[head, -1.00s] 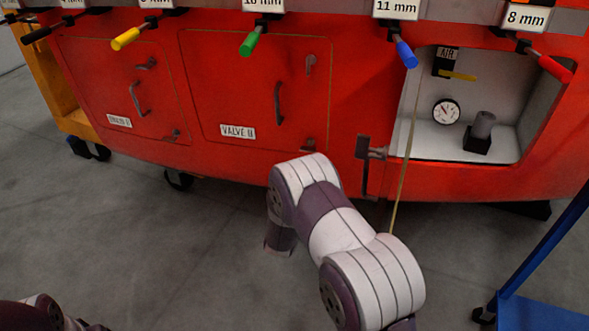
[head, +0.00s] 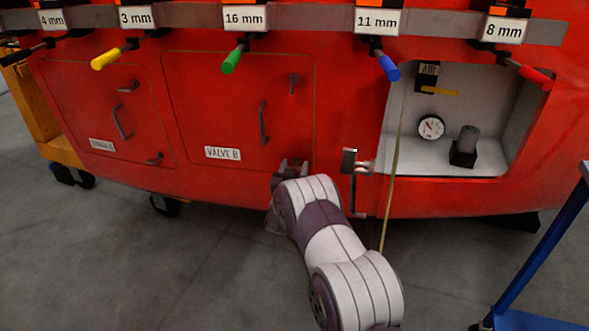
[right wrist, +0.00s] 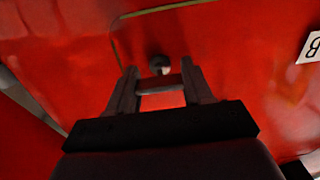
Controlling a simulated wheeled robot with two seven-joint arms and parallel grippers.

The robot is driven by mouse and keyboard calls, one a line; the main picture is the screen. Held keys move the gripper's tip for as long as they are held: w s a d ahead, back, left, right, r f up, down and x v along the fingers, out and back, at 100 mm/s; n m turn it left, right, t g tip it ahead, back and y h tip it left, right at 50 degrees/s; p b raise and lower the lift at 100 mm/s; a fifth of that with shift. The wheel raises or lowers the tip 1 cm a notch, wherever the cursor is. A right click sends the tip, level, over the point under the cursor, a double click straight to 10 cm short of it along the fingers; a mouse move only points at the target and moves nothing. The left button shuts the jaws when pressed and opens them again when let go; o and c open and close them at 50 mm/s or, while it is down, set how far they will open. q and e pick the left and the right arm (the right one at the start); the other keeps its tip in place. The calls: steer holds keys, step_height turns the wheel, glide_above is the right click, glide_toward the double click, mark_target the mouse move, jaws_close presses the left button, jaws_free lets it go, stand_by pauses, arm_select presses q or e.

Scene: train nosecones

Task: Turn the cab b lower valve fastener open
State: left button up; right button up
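The lower fastener of the VALVE B panel (head: 240,120) sits near that panel's lower right corner. In the head view my right gripper covers it. In the right wrist view a small round dark fitting, seemingly the fastener (right wrist: 158,65), shows just past the fingertips, near the panel's corner seam. My right gripper (head: 290,168) is in front of this corner. Its fingers stand apart in the right wrist view (right wrist: 160,78), with a bar between them that I cannot identify. Contact cannot be judged. My left gripper is out of view.
A curved handle (head: 263,122) stands out from the panel. A metal bracket (head: 356,162) is right of my gripper. An open recess holds a gauge (head: 431,127). Coloured-handled tools, such as the green one (head: 232,61), hang above. A blue cart frame (head: 540,250) stands at right.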

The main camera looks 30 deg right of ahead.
steer(key=shift+c, duration=1)
steer(key=shift+n, duration=0.3)
steer(key=shift+r+n+p, duration=0.1)
steer(key=shift+n+p, duration=0.6)
steer(key=shift+n, duration=0.3)
steer(key=n+p, duration=0.2)
steer(key=n, duration=0.4)
steer(key=n+p, duration=0.2)
steer(key=n, duration=0.2)
steer(key=shift+n, duration=0.4)
steer(key=shift+f+n+p, duration=0.2)
steer(key=shift+n+p, duration=0.3)
steer(key=shift+n, duration=1.7)
